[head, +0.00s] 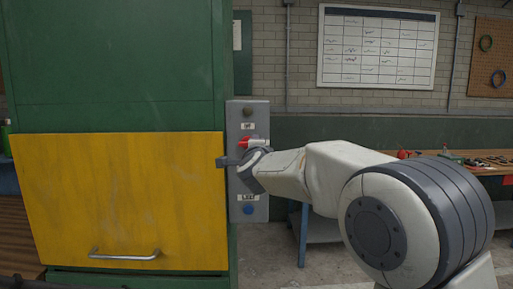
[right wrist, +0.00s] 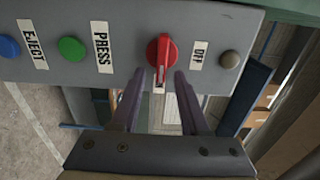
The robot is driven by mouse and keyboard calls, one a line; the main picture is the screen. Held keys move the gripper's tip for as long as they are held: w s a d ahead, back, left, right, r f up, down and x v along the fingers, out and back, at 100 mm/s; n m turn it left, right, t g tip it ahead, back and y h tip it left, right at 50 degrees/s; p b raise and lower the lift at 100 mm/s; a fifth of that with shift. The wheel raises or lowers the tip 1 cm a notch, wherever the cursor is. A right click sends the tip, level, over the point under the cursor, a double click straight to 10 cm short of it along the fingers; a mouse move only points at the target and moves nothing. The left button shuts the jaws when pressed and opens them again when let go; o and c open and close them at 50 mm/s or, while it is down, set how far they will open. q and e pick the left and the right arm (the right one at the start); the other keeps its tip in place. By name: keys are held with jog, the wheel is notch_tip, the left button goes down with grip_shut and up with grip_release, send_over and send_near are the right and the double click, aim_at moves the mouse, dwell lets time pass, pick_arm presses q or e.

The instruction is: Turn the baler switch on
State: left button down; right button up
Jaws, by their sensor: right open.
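The baler's grey control panel (head: 262,108) is upright at the right side of the green baler. Its red rotary switch (right wrist: 162,50) is in the right wrist view, with its white-marked handle pointing down in the picture, toward me. In the head view the switch (head: 244,142) has its handle pointing right. A label that looks like OFF (right wrist: 199,54) sits beside it. My right gripper (right wrist: 160,76) is open, its fingertips close to the switch on either side of the handle's near end. I cannot tell whether they touch it. My left gripper is not in view.
The panel also has a green PRESS button (right wrist: 71,48), a blue EJECT button (right wrist: 9,46) and a dark brownish button (right wrist: 229,59). The baler's yellow door (head: 120,200) with a handle is left of the panel. A workbench with tools (head: 485,160) stands at the right.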

jog(key=s+b, duration=0.2)
jog(key=s, duration=0.8)
jog(key=shift+s, duration=0.2)
jog(key=s+d+f+n+g+y, duration=0.1)
jog(key=s+d+f+n+g, duration=0.2)
jog(key=f, duration=0.5)
jog(key=s+d+f+n+g, duration=0.1)
jog(key=d+f+n+g, duration=0.1)
jog(key=f+n, duration=0.45)
jog(key=s+d+f+n+g+y, duration=0.1)
jog(key=s+d+f+n+g, duration=0.15)
jog(key=f, duration=0.65)
jog(key=s+d+f+n+g+h, duration=0.1)
jog(key=s+d+f+n+g, duration=0.3)
jog(key=s+f, duration=0.4)
jog(key=s+d+f+n+g+h, duration=0.1)
jog(key=s+d+f+n+g, duration=0.1)
jog(key=s+d+f+g, duration=0.5)
jog(key=s+a+r+n+p, duration=0.2)
jog(key=s+a+r, duration=0.3)
jog(key=s+a, duration=0.3)
jog(key=s+a+r+n+y+p, duration=0.1)
jog(key=s+a+r+n+p, duration=0.2)
jog(key=s+a+r+n, duration=0.2)
jog(key=s+a+r, duration=0.1)
jog(key=s+a, duration=0.1)
jog(key=s, duration=0.1)
jog(key=shift+s+a+r+n, duration=0.2)
jog(key=shift+a+r+n, duration=0.05)
jog(key=shift+a+n, duration=0.1)
